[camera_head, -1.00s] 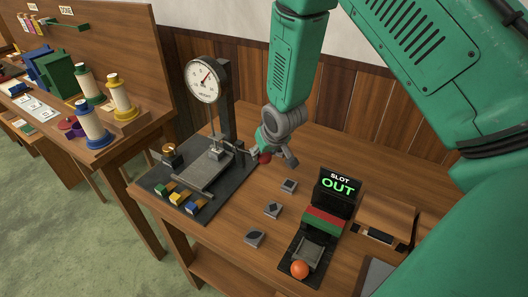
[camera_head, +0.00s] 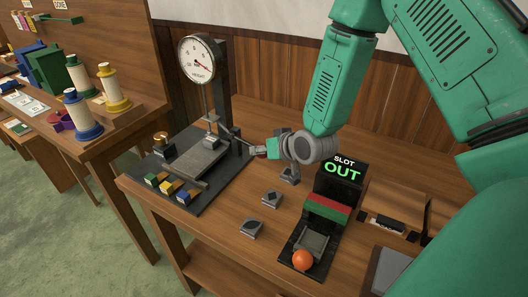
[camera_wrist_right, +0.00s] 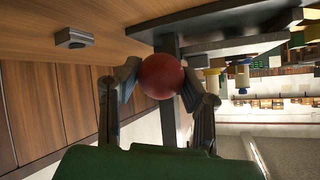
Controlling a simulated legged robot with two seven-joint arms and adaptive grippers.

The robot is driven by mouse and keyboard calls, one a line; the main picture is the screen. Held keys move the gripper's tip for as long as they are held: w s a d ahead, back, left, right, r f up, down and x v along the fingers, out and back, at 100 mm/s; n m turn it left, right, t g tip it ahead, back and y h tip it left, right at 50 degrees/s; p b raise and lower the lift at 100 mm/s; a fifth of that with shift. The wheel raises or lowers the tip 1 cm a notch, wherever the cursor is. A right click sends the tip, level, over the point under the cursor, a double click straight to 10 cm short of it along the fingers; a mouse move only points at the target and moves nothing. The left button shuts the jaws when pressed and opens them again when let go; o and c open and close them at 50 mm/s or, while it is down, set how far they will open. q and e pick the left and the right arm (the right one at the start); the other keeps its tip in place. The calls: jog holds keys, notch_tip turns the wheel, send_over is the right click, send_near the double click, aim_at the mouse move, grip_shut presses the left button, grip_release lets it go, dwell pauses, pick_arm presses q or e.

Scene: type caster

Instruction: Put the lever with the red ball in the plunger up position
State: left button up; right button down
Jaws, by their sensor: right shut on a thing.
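The height gauge (camera_head: 223,85) has a round dial (camera_head: 198,60) on a dark post, with a plunger (camera_head: 211,138) above the grey plate on its base. A lever (camera_head: 238,139) runs right from the post to a red ball, mostly hidden by the gripper in the head view. My right gripper (camera_head: 263,151) is shut on the red ball, reaching it from the right. In the right wrist view the red ball (camera_wrist_right: 161,76) sits between the two fingers. My left gripper is not in view.
A slot device (camera_head: 340,180) reading OUT stands right of the gauge, with an orange ball (camera_head: 302,260) in front. Grey blocks (camera_head: 252,229) lie between them. Small coloured blocks (camera_head: 168,187) sit on the gauge's base. A second bench with spools (camera_head: 82,115) stands left.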

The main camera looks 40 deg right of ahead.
jog(key=shift+s+a+f, duration=0.15)
jog(key=shift+s+f, duration=0.25)
jog(key=shift+f, duration=0.1)
jog(key=c, duration=1.3)
grip_release()
jog(key=shift+o, duration=1.4)
jog(key=shift+w+f, duration=0.1)
jog(key=shift+w, duration=0.35)
jog(key=shift+s+r, duration=0.3)
jog(key=shift+r, duration=0.05)
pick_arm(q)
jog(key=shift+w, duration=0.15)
pick_arm(e)
jog(key=v, duration=1.1)
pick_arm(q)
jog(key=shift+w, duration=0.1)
